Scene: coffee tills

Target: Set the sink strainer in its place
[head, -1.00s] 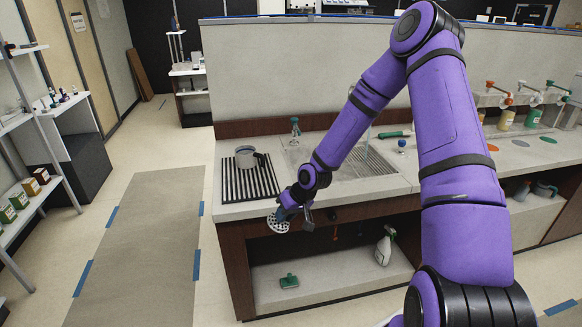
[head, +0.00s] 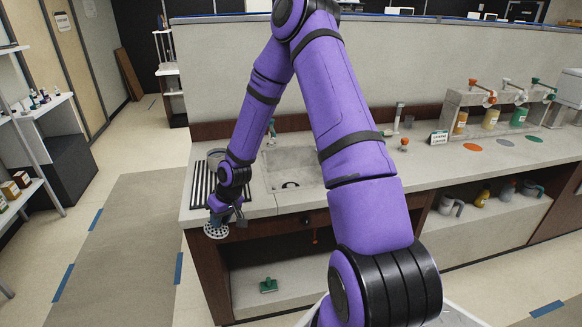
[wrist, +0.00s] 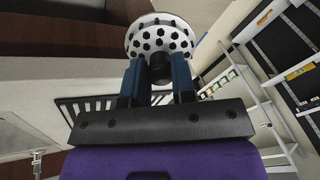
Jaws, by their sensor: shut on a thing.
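The sink strainer (head: 216,231) is a white, perforated round piece with a dark knob. My gripper (head: 222,216) is shut on it and holds it just in front of the counter's front edge, near the left end. In the wrist view the two blue fingers (wrist: 157,80) close on the dark knob, and the strainer's dotted face (wrist: 160,38) shows beyond them. The sink basin (head: 290,168) lies in the counter to the right of my gripper, partly hidden by my arm.
A black ribbed drain mat (head: 200,190) lies on the counter left of the sink, partly behind my arm. A faucet (head: 271,130) stands behind the basin. A green brush (head: 268,285) lies on the shelf below.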

